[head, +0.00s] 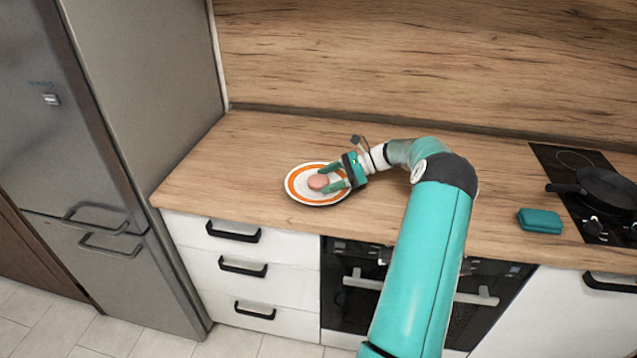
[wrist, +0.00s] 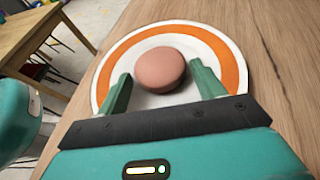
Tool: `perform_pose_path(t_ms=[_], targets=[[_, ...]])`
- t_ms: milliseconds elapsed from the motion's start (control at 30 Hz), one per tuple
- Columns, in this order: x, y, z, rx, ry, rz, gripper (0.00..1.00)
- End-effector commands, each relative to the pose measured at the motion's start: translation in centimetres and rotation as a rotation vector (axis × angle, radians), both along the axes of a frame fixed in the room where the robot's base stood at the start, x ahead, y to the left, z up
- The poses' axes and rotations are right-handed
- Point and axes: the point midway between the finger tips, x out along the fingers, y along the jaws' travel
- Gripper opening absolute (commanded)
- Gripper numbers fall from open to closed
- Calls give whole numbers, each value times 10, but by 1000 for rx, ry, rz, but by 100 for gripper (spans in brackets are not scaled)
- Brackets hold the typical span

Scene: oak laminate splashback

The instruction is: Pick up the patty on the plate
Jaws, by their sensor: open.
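The patty (head: 318,182) is a round, pinkish-brown disc on a white plate (head: 304,197) with an orange ring, near the front left of the wooden counter. My gripper (head: 328,177) is open at the plate, its two green fingers on either side of the patty. In the wrist view the patty (wrist: 159,69) lies between and a little beyond the fingertips of my gripper (wrist: 160,80), with a gap on each side. The plate (wrist: 222,45) shows its orange ring around the patty. Part of the plate's near side is hidden by my gripper.
A tall grey fridge (head: 150,80) stands left of the counter (head: 250,140). A teal box-like item (head: 540,220) and a black pan (head: 605,187) on the hob (head: 560,160) are at the right. The counter behind the plate is clear.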

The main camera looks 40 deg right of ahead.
Motion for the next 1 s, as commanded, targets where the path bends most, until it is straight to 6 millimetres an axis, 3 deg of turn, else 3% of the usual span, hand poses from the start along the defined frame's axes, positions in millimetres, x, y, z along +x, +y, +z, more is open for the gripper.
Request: perform_pose_path(t_ms=[200, 400, 767, 1000], targets=[[0, 1, 0, -1, 0, -1, 68], [0, 0, 0, -1, 0, -1, 33], [0, 0, 4, -2, -1, 0, 33], [1, 0, 32, -4, -2, -1, 33]])
